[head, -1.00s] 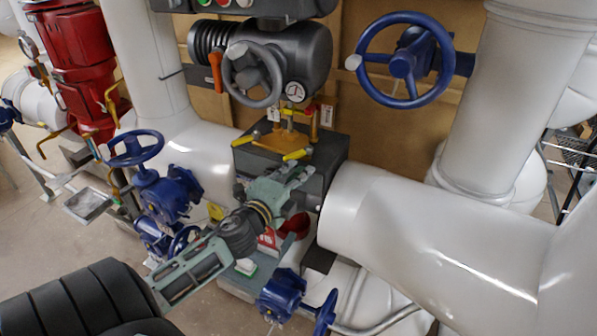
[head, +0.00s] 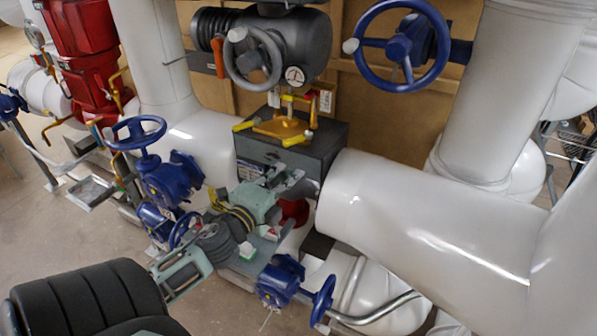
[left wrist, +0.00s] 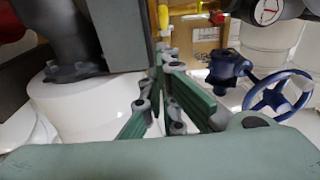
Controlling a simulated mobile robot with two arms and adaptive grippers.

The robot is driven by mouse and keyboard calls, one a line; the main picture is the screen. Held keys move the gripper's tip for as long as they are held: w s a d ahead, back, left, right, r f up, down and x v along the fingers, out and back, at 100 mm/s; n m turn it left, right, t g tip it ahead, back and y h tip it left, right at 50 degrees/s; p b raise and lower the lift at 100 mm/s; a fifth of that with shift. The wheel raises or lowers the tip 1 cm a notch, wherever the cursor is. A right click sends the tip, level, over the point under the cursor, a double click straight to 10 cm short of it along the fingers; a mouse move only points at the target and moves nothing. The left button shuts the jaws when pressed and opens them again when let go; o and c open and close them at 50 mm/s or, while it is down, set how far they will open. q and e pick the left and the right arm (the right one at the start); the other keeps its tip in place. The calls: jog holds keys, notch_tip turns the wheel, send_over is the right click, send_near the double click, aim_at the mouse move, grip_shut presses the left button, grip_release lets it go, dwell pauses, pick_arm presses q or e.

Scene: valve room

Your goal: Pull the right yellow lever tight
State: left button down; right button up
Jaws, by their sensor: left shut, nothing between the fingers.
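The right yellow lever (head: 297,139) sticks out from the front right of an orange-yellow plate (head: 283,125) on top of a dark grey box. A second yellow lever (head: 243,126) points out on the plate's left. My left gripper (head: 296,183) is in front of the box, below the right lever and apart from it. Its fingers (left wrist: 160,75) are shut with nothing between them. In the left wrist view a yellow handle (left wrist: 165,18) stands just beyond the fingertips; I cannot tell which lever it is. My right gripper is not in view.
The grey box (head: 325,150) stands under a dark actuator with a grey handwheel (head: 252,57). A large white pipe (head: 410,205) lies close to the gripper's right. Blue valves stand at left (head: 172,180) and below (head: 280,282). Open floor (head: 60,235) lies at left.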

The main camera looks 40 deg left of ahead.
pick_arm(q)
jog(key=s, duration=0.4)
jog(key=shift+d+r+b, duration=0.25)
jog(key=shift+b, duration=0.1)
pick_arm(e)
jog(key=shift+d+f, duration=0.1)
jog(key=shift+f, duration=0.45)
pick_arm(q)
jog(key=shift+d, duration=0.1)
